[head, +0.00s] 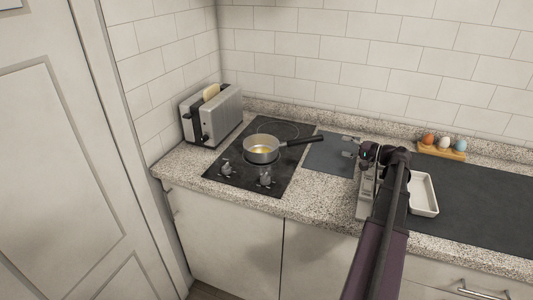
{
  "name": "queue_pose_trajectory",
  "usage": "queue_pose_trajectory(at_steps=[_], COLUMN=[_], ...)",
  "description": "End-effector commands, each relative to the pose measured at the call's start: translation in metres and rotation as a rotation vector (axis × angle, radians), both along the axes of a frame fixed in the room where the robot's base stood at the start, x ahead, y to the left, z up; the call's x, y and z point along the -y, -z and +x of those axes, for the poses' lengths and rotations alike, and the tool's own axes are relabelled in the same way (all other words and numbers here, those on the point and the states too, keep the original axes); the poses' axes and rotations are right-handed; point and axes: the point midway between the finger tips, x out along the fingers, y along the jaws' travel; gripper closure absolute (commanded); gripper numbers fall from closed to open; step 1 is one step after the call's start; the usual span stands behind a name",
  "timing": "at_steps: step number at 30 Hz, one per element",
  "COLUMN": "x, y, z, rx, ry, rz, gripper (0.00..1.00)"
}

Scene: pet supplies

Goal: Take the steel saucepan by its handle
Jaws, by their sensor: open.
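The steel saucepan (257,156) stands upright on the black hob (225,185), with something yellow inside. Its dark handle (303,141) points right, over the hob's right edge toward a dark grey panel. My gripper (347,147) is open and empty. It is to the right of the handle's end, with a small gap between them in the picture. Its fingers point left toward the handle. Their height relative to the handle is hard to judge.
A toaster (217,115) with bread stands behind the hob at left. Right of my gripper are a white dish (424,194), a dark mat (480,200) and a wooden holder (441,153) with three egg-like items. A grey object (364,205) lies partly hidden by my arm.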

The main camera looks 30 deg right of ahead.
Motion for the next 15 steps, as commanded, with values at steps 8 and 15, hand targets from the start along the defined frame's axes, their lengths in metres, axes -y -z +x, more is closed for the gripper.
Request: queue_pose_trajectory(at_steps=[8, 15], x=[-0.002, -0.01], y=[0.0, 0.003], z=[0.002, 0.016], rx=[-0.001, -0.001], ry=[-0.002, -0.005], rz=[0.0, -0.001], gripper=[0.22, 0.22])
